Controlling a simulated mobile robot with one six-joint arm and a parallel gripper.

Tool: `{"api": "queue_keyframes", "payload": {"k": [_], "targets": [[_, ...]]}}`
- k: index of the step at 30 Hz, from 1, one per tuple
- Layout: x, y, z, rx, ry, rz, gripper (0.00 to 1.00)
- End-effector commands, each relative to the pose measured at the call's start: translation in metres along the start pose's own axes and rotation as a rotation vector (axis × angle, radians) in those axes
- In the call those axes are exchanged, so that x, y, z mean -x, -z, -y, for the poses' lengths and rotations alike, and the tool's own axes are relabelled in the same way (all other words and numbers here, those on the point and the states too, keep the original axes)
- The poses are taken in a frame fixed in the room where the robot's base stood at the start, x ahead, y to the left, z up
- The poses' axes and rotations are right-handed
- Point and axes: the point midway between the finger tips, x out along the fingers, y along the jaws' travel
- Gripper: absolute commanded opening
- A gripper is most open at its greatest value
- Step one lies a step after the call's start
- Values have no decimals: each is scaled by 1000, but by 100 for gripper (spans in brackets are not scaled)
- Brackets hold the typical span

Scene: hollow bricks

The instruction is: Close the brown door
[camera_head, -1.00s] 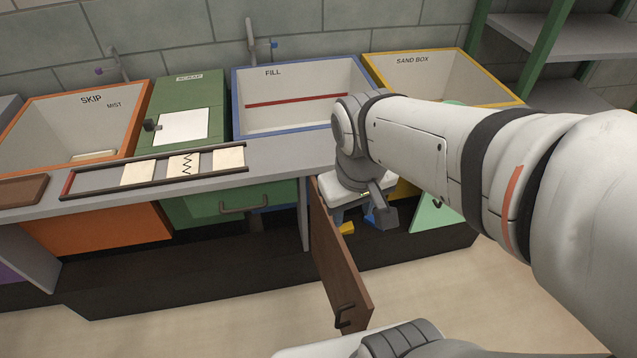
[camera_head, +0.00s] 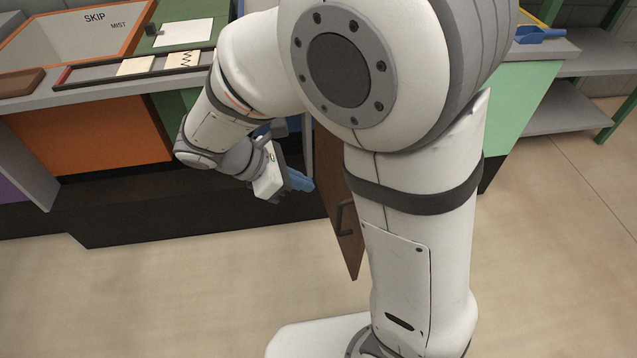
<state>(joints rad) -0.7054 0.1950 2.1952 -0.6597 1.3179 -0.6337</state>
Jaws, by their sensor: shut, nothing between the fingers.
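The brown door (camera_head: 338,212) hangs open, swung out from the counter front toward me. Its dark handle (camera_head: 346,217) is on the right face, near the free end. My arm hides much of the door's right side and the opening behind it. My gripper (camera_head: 300,184) is shut and empty, just left of the door, with its blue fingers pointing toward the door's left face. I cannot tell whether the fingertips touch the door.
An orange front (camera_head: 90,138) lies to the left under the counter (camera_head: 120,88). A green-fronted panel (camera_head: 520,105) stands at the right, with grey shelves (camera_head: 570,108) beyond it. A blue scoop (camera_head: 540,35) lies on the right counter. The floor (camera_head: 190,280) in front is clear.

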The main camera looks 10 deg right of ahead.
Motion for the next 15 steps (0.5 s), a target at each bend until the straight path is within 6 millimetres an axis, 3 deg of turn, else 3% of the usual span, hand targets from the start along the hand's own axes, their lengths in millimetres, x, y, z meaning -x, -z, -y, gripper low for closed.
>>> {"api": "queue_keyframes", "payload": {"k": [9, 11, 15], "targets": [[-76, 0, 1, -12, 14, -1, 0], [-87, 0, 1, -12, 12, -2, 0], [-99, -19, 1, -16, 11, -3, 0]]}}
